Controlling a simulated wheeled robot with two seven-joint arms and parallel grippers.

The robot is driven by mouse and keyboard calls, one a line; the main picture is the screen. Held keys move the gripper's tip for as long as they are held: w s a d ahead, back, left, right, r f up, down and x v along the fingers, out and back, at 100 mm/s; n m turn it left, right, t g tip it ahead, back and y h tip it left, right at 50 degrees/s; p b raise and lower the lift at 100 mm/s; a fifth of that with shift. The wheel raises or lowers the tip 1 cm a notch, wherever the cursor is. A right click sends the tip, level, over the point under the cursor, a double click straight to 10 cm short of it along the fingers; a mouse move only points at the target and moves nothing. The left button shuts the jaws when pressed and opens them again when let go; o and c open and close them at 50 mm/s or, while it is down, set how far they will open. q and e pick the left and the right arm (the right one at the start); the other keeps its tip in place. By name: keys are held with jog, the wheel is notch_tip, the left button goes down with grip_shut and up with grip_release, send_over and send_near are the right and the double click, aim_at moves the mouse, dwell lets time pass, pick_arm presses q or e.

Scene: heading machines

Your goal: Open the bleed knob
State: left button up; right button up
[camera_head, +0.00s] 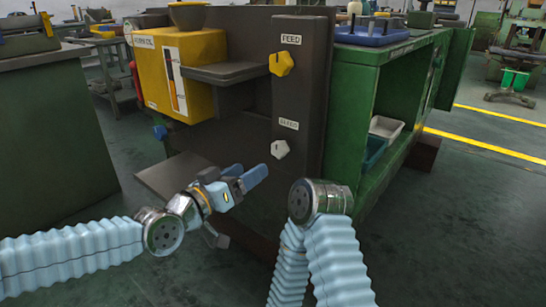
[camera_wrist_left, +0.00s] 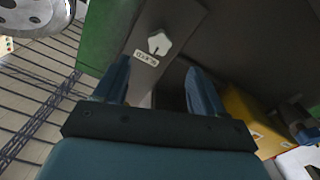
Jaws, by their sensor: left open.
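The bleed knob (camera_head: 279,149) is a small white lobed knob on the dark upright panel (camera_head: 303,75), just below a white label reading BLEED (camera_head: 289,124). It also shows in the left wrist view (camera_wrist_left: 158,43), upside down, beyond the fingertips. My left gripper (camera_head: 254,178) is open and empty, below and to the left of the knob, apart from it. In the left wrist view its two blue fingers (camera_wrist_left: 157,66) stand wide apart with the label between and beyond them. My right arm's metal joint shows in the head view, but its gripper does not.
A yellow lobed knob (camera_head: 281,63) under a FEED label sits higher on the panel. A yellow box (camera_head: 178,72) and a dark shelf (camera_head: 225,72) project to its left. A dark plate (camera_head: 180,176) lies behind my left wrist. A green cabinet (camera_head: 352,110) stands right of the panel.

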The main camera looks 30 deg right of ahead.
aim_at(277, 154)
pick_arm(q)
jog(key=x, duration=1.1)
jog(key=shift+w+d, duration=0.1)
jog(key=shift+d, duration=0.2)
jog(key=c, duration=1.1)
jog(key=shift+o, duration=0.2)
